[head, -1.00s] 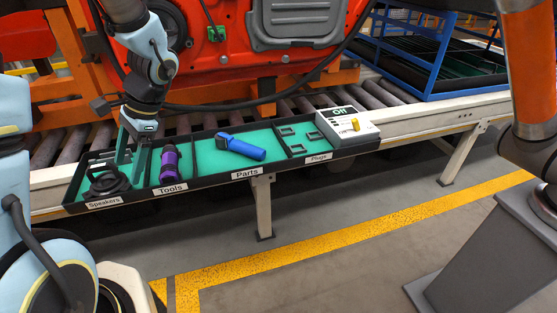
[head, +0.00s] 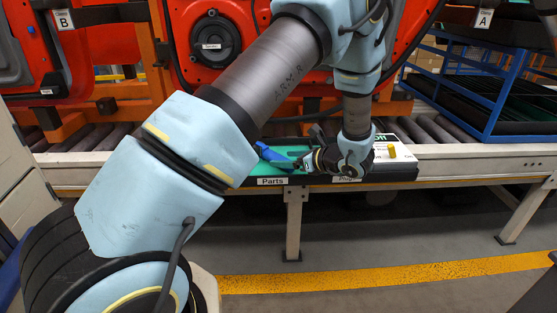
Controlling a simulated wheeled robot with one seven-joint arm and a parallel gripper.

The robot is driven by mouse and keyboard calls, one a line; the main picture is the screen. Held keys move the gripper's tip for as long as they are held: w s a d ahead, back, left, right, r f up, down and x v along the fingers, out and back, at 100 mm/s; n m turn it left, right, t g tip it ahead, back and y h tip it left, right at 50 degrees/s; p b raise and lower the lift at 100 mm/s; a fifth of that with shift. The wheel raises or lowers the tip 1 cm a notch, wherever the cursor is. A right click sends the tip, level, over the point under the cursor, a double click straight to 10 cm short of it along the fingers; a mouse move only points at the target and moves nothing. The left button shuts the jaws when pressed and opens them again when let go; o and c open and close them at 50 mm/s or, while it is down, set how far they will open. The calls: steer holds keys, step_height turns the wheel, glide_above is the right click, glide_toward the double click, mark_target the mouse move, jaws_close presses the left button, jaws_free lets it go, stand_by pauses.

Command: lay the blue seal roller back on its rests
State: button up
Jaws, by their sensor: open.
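The blue seal roller (head: 272,155) lies tilted in the Parts compartment of the black tray (head: 272,181) with a green floor. Its right end is close to my gripper. My gripper (head: 300,164) is open and low over the tray, right of the roller, its fingers pointing left toward it. I cannot tell whether a finger touches the roller. My wrist hides most of the Plugs compartment, where small black brackets showed before; I cannot tell whether these are the rests.
A white box with a yellow knob (head: 391,151) stands behind my wrist at the tray's right end. My arm hides the Speakers and Tools compartments. A blue wire rack (head: 487,105) stands at the right, and orange framework with red door panels (head: 212,42) rises behind the rollers.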

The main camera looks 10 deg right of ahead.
mark_target(279, 156)
steer(key=x, duration=0.3)
steer(key=p+x, duration=0.1)
steer(key=shift+w+r, duration=0.25)
steer(key=shift+w+a+f, duration=0.25)
steer(key=shift+w+a, duration=0.1)
steer(key=shift+w, duration=0.1)
steer(key=shift+c, duration=0.4)
jaws_close()
